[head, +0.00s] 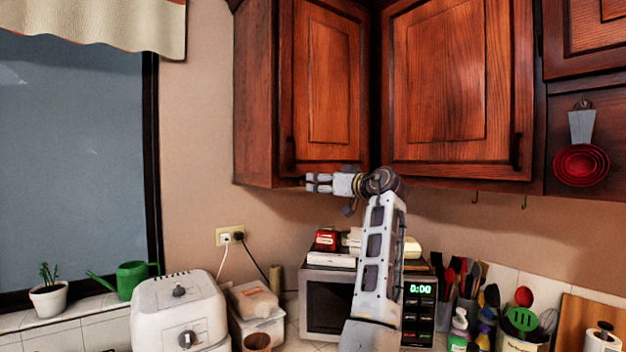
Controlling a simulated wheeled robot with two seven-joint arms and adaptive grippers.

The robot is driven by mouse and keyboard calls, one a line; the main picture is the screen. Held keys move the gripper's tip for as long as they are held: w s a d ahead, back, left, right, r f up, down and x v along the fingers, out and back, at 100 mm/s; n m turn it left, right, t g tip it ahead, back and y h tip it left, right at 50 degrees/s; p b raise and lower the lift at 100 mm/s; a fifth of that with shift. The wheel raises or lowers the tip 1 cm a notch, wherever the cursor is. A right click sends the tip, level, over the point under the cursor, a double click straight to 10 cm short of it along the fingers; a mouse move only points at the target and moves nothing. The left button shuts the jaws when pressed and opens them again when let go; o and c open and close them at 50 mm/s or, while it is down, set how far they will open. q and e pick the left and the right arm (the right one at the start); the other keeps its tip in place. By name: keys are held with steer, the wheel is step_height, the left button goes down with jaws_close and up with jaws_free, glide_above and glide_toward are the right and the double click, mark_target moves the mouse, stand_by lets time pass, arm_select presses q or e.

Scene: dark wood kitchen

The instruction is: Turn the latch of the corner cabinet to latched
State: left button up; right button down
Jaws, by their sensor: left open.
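The corner wall cabinet is dark reddish wood, with a left door (329,75) and a wider right door (450,70), both looking closed. A dark vertical handle (289,152) is on the left door's lower left, and another handle (516,150) on the right door's lower right. My left gripper (312,183) is open with nothing seen in it, pointing left in front of the left door's bottom edge. I cannot make out the latch; it may be too small or behind my gripper and wrist. My right gripper is not in view.
Below stand a microwave (326,306) with red and white packages (327,238) on top, a white toaster (180,310) and several utensils (522,319). Red measuring cups (581,165) hang at right. Hooks (475,197) are under the cabinet. The wall left of the cabinet is clear.

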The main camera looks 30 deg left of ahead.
mark_target(309, 182)
arm_select(q)
steer(key=p+x, duration=0.1)
steer(key=x, duration=0.5)
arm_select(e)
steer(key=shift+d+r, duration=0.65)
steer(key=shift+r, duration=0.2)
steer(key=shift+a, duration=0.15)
arm_select(q)
steer(key=shift+a, duration=0.1)
steer(key=c, duration=1)
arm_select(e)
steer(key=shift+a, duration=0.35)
